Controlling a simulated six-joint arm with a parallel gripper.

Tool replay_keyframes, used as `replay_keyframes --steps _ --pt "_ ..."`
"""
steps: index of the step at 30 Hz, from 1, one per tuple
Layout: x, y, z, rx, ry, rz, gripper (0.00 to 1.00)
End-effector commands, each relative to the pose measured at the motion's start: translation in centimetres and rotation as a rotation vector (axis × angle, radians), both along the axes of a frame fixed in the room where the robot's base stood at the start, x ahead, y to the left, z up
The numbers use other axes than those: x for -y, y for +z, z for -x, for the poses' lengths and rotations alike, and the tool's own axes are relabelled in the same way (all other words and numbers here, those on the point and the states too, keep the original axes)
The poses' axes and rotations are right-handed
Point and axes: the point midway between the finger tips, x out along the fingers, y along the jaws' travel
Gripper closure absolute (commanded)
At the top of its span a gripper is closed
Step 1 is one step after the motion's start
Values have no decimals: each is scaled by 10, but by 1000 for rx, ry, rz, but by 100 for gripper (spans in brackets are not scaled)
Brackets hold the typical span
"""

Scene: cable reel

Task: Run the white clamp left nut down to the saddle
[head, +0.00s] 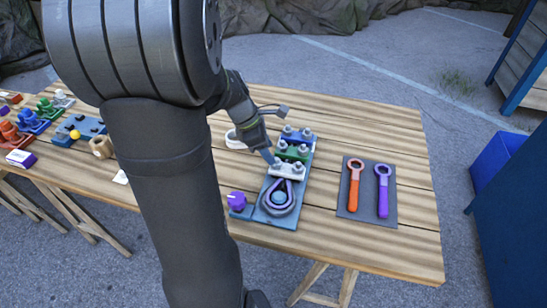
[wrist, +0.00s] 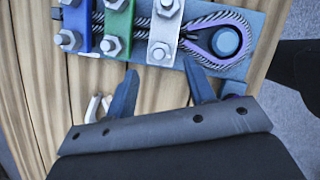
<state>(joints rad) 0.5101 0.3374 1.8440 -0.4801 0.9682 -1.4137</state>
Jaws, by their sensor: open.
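The white clamp (head: 290,171) sits across the cable on the blue plate, nearest the purple loop; it also shows in the wrist view (wrist: 163,34). Its left nut (wrist: 158,53) is the lower hex nut in the wrist view, with a stud end showing in it. The cable (wrist: 205,22) runs under the clamp. My gripper (head: 268,154) is over the clamp's left end. In the wrist view my gripper (wrist: 160,68) is open and empty, its fingertips apart on either side below the left nut. How high the nut sits above the saddle is unclear.
Green (wrist: 118,25) and blue (wrist: 75,28) clamps stand close beside the white one. Orange (head: 356,185) and purple (head: 382,190) wrenches lie on a dark mat at right. A purple knob (head: 238,201) stands left of the loop.

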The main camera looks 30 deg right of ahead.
Motion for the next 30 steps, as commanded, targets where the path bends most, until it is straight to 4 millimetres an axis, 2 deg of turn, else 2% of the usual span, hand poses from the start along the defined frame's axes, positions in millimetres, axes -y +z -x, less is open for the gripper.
replay_keyframes --steps 3,9,20,27,30 --pt "7 -21 4 -3 -2 -2 51" --pt "15 -40 6 -1 -1 -2 51" --pt "17 -44 7 1 0 0 51" --pt "17 -43 7 1 0 0 96" --pt "17 -43 7 0 -1 0 96"
